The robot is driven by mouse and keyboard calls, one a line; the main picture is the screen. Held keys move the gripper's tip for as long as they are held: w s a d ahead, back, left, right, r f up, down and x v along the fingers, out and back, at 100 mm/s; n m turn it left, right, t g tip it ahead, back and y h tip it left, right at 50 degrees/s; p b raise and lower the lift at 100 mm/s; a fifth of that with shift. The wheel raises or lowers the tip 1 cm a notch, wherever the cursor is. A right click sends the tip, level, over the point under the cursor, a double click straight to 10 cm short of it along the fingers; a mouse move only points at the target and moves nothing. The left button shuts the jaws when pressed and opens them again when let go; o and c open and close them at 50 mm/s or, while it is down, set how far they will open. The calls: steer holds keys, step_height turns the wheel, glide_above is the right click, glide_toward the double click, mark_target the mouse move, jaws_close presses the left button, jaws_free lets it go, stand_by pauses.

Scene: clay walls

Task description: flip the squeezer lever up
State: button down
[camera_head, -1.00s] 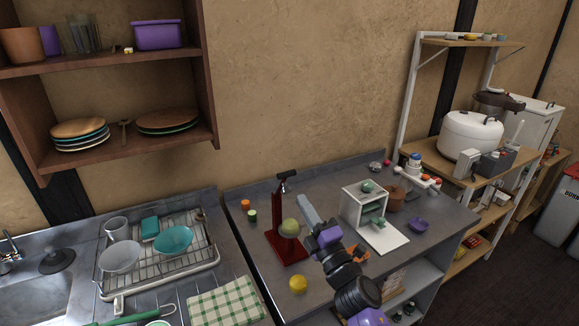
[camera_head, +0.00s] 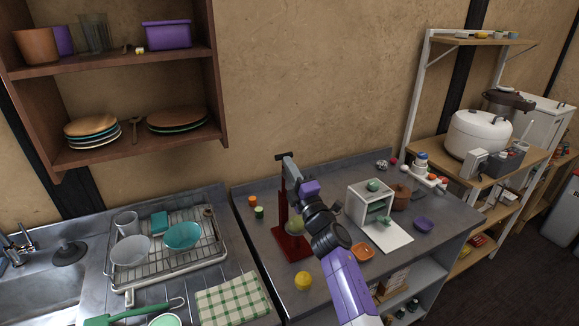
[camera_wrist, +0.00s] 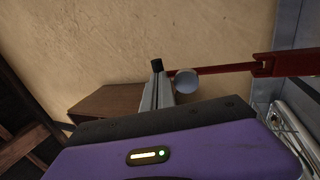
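In the wrist view the squeezer's red bar (camera_wrist: 285,66) runs in from the right to a grey round part (camera_wrist: 187,82). My gripper's grey fingers (camera_wrist: 156,92) lie together right beside this part. A small black piece (camera_wrist: 157,65) shows at their tips. I cannot tell whether the fingers touch the lever.
A yellow fruit (camera_head: 303,281) lies in front of the squeezer. A white open box (camera_head: 371,203) and an orange dish (camera_head: 363,251) are to its right. Two small jars (camera_head: 256,207) stand to its left, near the dish rack (camera_head: 150,262). A wooden shelf (camera_head: 130,150) hangs at upper left.

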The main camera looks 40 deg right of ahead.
steer(key=shift+b+x, duration=0.55)
steer(key=shift+x, duration=0.55)
steer(key=shift+w, duration=0.1)
